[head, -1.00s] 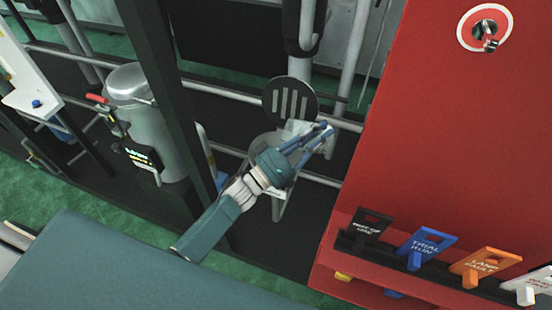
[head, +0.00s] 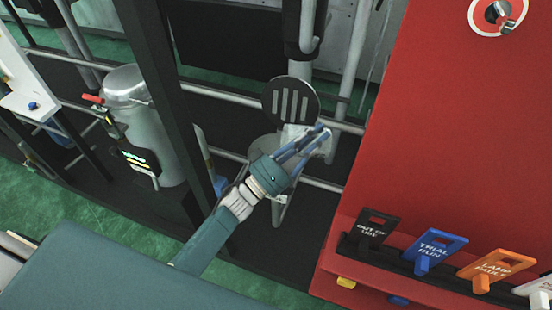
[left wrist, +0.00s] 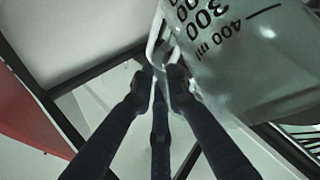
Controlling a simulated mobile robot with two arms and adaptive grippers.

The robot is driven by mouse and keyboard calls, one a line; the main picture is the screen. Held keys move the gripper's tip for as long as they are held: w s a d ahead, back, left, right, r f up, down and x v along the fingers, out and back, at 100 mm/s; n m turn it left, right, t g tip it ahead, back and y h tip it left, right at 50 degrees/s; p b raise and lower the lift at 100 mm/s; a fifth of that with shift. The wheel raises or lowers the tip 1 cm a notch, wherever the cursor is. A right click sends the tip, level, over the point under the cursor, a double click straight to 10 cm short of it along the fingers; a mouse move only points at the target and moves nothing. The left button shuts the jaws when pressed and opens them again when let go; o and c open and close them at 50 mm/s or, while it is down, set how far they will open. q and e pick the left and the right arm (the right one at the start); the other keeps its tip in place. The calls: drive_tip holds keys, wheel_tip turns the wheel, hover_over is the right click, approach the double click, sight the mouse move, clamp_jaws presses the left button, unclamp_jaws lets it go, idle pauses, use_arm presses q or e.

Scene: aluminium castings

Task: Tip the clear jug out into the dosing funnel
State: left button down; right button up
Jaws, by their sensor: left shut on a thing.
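The clear jug (left wrist: 240,50) fills the upper right of the left wrist view, tilted, with dark marks for 300 and 400 ml. My left gripper (left wrist: 160,80) is shut on its pale handle. In the head view the left gripper (head: 318,138) reaches in beside a round slotted plate (head: 290,101), and the see-through jug is hard to pick out there. A grey round dish-like part (head: 262,147), perhaps the dosing funnel, lies below the plate, partly hidden by my gripper. I cannot tell what the jug holds. My right gripper is not in view.
A red cabinet (head: 440,130) stands close on the right, with several coloured tags (head: 437,247) on a black rail. A dark post (head: 160,90) and a grey metal canister (head: 150,115) are at left. Grey rails (head: 225,92) run behind the gripper.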

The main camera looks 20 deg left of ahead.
use_arm(q)
drive_tip(key=shift+s+a+b, duration=0.1)
drive_tip(key=shift+s+b, duration=0.05)
drive_tip(key=shift+b, duration=0.35)
drive_tip(key=shift+s+a+r+n+t+b, duration=0.3)
drive_tip(key=shift+a+r+n+t+b, duration=0.2)
drive_tip(key=shift+a+n+t+b, duration=0.4)
idle(0.8)
drive_tip(key=shift+f+b, duration=0.1)
drive_tip(key=shift+b, duration=0.45)
drive_tip(key=shift+t+h, duration=0.3)
drive_tip(key=shift+s+a+f+n+t+b, duration=0.2)
drive_tip(key=shift+a+n+t+b, duration=0.55)
drive_tip(key=shift+b, duration=0.75)
